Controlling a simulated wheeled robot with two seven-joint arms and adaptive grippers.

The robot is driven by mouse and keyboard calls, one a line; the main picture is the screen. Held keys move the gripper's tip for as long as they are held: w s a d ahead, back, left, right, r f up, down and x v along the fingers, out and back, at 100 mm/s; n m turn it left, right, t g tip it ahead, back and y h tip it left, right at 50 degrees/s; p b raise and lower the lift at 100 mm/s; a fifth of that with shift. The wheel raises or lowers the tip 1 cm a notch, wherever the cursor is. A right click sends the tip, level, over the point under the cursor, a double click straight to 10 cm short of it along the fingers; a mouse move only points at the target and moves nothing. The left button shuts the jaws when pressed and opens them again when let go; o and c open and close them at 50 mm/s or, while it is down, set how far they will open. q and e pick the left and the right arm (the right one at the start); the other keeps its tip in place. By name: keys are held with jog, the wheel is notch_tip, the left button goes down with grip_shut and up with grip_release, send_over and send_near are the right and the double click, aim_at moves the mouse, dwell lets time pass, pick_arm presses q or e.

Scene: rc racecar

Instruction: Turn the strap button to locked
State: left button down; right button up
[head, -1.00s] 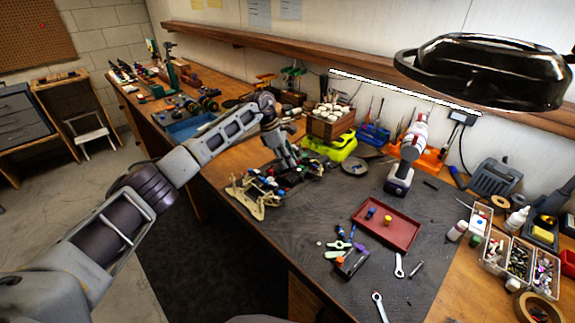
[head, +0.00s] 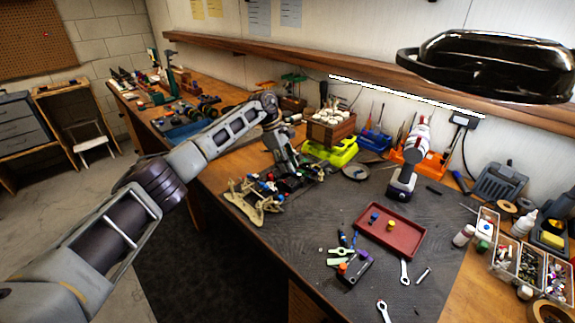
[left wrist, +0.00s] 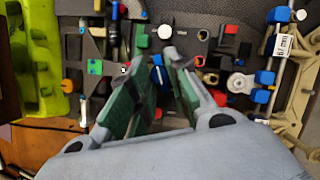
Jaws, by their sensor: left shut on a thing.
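The RC car chassis (head: 240,197), with tan end parts and many small coloured parts, lies at the back left of the dark mat. My left gripper (head: 289,170) reaches down onto its far part. In the left wrist view, the green-padded fingers (left wrist: 158,62) are close together over the dark chassis plate. They are shut on a small blue part (left wrist: 158,60), mostly hidden between them; I cannot tell for sure that it is the strap button. A white round knob (left wrist: 165,32) shows just beyond the fingertips. The button's locked or unlocked marking cannot be read. My right gripper is out of view.
A lime-green car body (head: 330,152) and a wooden box (head: 330,130) stand right behind the chassis. A red tray (head: 395,245), a cordless driver (head: 405,180) and loose tools lie to the right. Bare mat lies between chassis and tray.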

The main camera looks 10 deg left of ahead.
pick_arm(q)
jog(key=c, duration=1.3)
grip_release()
jog(key=shift+c, duration=0.2)
jog(key=v, duration=0.8)
